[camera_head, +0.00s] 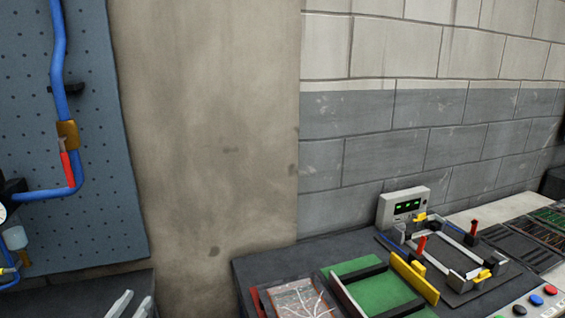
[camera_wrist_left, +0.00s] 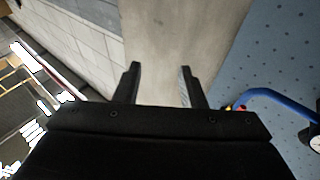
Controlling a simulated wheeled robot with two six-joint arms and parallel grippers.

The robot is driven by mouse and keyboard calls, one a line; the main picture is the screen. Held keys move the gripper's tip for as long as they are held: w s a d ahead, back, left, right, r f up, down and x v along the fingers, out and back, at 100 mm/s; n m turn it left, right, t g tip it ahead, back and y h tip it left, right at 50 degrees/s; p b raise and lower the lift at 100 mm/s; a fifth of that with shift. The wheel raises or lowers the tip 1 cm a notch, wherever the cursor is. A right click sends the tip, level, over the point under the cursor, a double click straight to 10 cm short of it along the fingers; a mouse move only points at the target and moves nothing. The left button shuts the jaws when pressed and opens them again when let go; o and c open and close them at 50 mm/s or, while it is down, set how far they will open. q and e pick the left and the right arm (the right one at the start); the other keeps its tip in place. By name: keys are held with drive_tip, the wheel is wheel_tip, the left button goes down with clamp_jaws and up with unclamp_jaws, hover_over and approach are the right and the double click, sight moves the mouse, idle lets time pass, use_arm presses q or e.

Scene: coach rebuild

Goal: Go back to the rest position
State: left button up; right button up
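My left gripper (camera_head: 134,304) shows only its two light grey fingertips at the bottom left edge of the head view, in front of a dark bench (camera_head: 75,296). In the left wrist view its two dark fingers (camera_wrist_left: 160,84) stand apart with nothing between them. It is open and empty, facing the bare concrete pillar. My right gripper and arm are in neither view.
A blue pegboard (camera_head: 85,130) carries a blue pipe (camera_head: 58,65) at left. A concrete pillar (camera_head: 210,130) stands mid-view. At right, a dark workbench (camera_head: 290,252) holds a green board (camera_head: 375,288), a clamp frame (camera_head: 445,250) and a display box (camera_head: 405,205).

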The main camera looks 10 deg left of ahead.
use_arm(q)
drive_tip(key=s+d+f+g+y, duration=0.2)
drive_tip(key=s+f+g, duration=0.3)
drive_tip(key=s+f, duration=0.15)
drive_tip(key=s+d+f+g+y, duration=0.1)
drive_tip(key=s+d+f+g, duration=0.3)
drive_tip(key=f, duration=0.4)
drive_tip(key=s+f+n+g+y, duration=0.3)
drive_tip(key=s+g, duration=0.5)
drive_tip(key=s, duration=0.9)
wheel_tip(320, 180, down, 30)
drive_tip(key=a+g+h+b, duration=0.1)
drive_tip(key=a+b, duration=0.1)
drive_tip(key=b, duration=0.3)
drive_tip(key=s+f+b, duration=0.2)
drive_tip(key=s+f, duration=0.5)
drive_tip(key=f, duration=0.3)
drive_tip(key=s+d+f+g+b, duration=0.1)
drive_tip(key=s+f+b, duration=0.2)
drive_tip(key=s+f, duration=0.4)
wheel_tip(320, 180, down, 5)
drive_tip(key=shift+s+r, duration=0.2)
drive_tip(key=shift+s, duration=0.2)
